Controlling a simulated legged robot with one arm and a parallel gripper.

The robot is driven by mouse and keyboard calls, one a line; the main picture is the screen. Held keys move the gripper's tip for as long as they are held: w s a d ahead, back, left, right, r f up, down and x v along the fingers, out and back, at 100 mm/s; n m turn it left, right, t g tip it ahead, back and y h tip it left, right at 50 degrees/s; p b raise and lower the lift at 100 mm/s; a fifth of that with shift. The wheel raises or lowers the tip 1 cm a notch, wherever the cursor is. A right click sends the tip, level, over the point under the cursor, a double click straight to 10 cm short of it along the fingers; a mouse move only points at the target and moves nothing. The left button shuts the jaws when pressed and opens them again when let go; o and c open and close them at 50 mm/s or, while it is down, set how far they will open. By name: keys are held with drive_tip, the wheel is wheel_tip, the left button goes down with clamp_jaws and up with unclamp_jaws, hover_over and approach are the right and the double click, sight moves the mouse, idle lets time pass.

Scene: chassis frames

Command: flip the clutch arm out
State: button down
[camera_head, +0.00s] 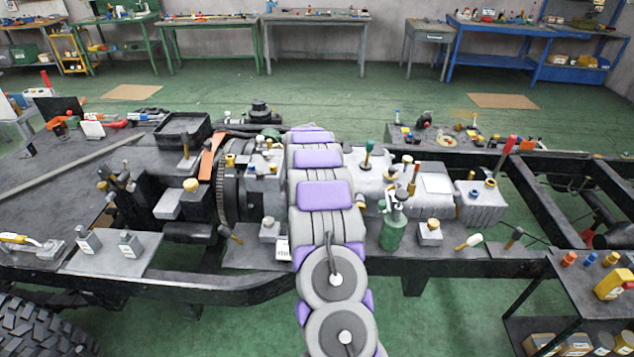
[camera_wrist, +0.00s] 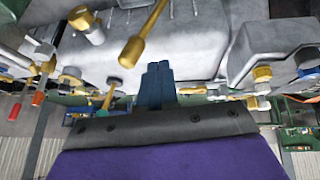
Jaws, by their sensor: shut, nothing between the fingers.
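My gripper (camera_wrist: 157,85) shows in the wrist view with its two dark blue fingers together and nothing between them. The fingers point at a grey metal housing (camera_wrist: 190,40). A lever with a yellow handle (camera_wrist: 140,40) hangs close to the left of the fingertips, apart from them. In the head view my grey and purple arm reaches over the chassis and hides the gripper. An orange arm-like piece (camera_head: 211,155) stands beside the toothed flywheel (camera_head: 229,188), left of my arm. I cannot tell which lever is the clutch arm.
The dark chassis frame (camera_head: 230,288) crosses the view. Right of my arm stand a green bottle-like part (camera_head: 391,236), a red-handled lever (camera_head: 506,150) and several small knobs. A dark cart (camera_head: 550,300) is at the lower right. Green floor lies open behind the chassis, before the workbenches.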

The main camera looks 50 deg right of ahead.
drive_tip(key=s+a+r+n+y, duration=0.15)
drive_tip(key=s+a+r, duration=0.3)
drive_tip(key=a, duration=0.55)
drive_tip(key=s+a+r+n+g+y, duration=0.1)
drive_tip(key=s+a+r+n, duration=0.15)
drive_tip(key=a+r, duration=0.5)
drive_tip(key=s+a+r+n+y, duration=0.1)
drive_tip(key=s+a+r, duration=0.35)
drive_tip(key=a, duration=0.75)
drive_tip(key=s+a+n+g, duration=0.1)
drive_tip(key=s+a, duration=0.5)
drive_tip(key=s, duration=0.4)
drive_tip(key=s+a+n+g+y, duration=0.1)
drive_tip(key=s+a+n, duration=0.1)
drive_tip(key=s+a, duration=0.4)
drive_tip(key=s+a+n+g+y, duration=0.1)
drive_tip(key=s+a, duration=0.6)
drive_tip(key=s, duration=0.7)
drive_tip(key=shift+s+r+n+g+p, duration=0.2)
drive_tip(key=shift+n+g+p, duration=0.15)
drive_tip(key=shift+n, duration=0.15)
